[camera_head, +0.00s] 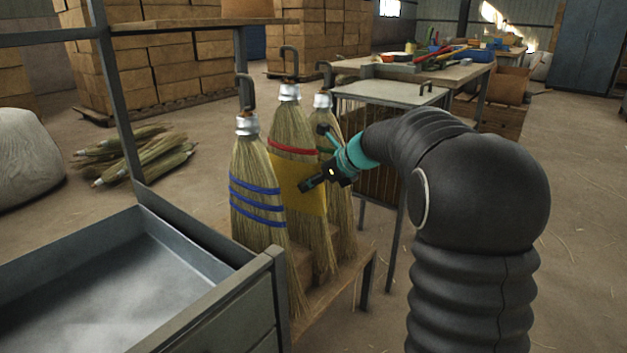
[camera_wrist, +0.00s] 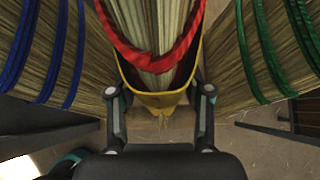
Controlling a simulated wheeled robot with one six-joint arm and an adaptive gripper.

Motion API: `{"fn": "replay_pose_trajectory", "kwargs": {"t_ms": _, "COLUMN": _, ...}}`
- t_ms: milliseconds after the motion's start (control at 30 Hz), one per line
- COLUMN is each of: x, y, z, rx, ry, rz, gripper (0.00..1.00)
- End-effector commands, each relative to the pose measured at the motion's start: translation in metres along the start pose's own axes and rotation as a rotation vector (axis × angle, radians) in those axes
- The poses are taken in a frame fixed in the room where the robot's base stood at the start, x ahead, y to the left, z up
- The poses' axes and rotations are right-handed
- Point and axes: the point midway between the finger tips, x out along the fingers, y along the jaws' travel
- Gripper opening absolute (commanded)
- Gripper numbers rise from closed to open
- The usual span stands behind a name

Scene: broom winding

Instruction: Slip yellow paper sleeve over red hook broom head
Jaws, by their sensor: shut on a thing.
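The red-banded broom (camera_head: 292,125) hangs bristles down in the middle of three brooms; its red band also shows in the wrist view (camera_wrist: 148,62). The yellow paper sleeve (camera_head: 303,188) is at its bristles, just below the red band. In the wrist view the sleeve's yellow edge (camera_wrist: 160,99) curves around the near side of the bristles. My gripper (camera_wrist: 159,92) has a finger on each side of the sleeve and is shut on it. In the head view my gripper (camera_head: 326,165) is at the sleeve's right side. The sleeve's far side is hidden.
A blue-banded broom (camera_head: 258,190) hangs close on the left and a green-banded broom (camera_head: 342,195) close on the right. A metal tray (camera_head: 110,285) on a rack stands at front left. A small table (camera_head: 385,92) is behind. Loose brooms (camera_head: 140,155) lie on the floor.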

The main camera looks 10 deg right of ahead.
Motion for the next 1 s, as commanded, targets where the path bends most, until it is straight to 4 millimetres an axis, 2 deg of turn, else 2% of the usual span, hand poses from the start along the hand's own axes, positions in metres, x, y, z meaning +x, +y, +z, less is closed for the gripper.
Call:
{"fn": "replay_pose_trajectory", "kwargs": {"t_ms": 233, "x": 0.000, "y": 0.000, "z": 0.000, "rx": 0.000, "ry": 0.000, "rz": 0.000, "gripper": 0.27}}
{"fn": "replay_pose_trajectory", "kwargs": {"t_ms": 267, "x": 0.000, "y": 0.000, "z": 0.000, "rx": 0.000, "ry": 0.000, "rz": 0.000, "gripper": 0.52}}
{"fn": "replay_pose_trajectory", "kwargs": {"t_ms": 367, "x": 0.000, "y": 0.000, "z": 0.000, "rx": 0.000, "ry": 0.000, "rz": 0.000, "gripper": 0.77}}
{"fn": "replay_pose_trajectory", "kwargs": {"t_ms": 400, "x": 0.000, "y": 0.000, "z": 0.000, "rx": 0.000, "ry": 0.000, "rz": 0.000, "gripper": 0.79}}
{"fn": "replay_pose_trajectory", "kwargs": {"t_ms": 767, "x": -0.003, "y": 0.000, "z": 0.000, "rx": 0.000, "ry": -0.001, "rz": -0.001, "gripper": 0.79}}
{"fn": "replay_pose_trajectory", "kwargs": {"t_ms": 867, "x": -0.013, "y": -0.001, "z": 0.000, "rx": 0.000, "ry": -0.001, "rz": -0.001, "gripper": 0.79}}
{"fn": "replay_pose_trajectory", "kwargs": {"t_ms": 1000, "x": -0.038, "y": -0.001, "z": 0.000, "rx": -0.001, "ry": -0.002, "rz": -0.003, "gripper": 0.79}}
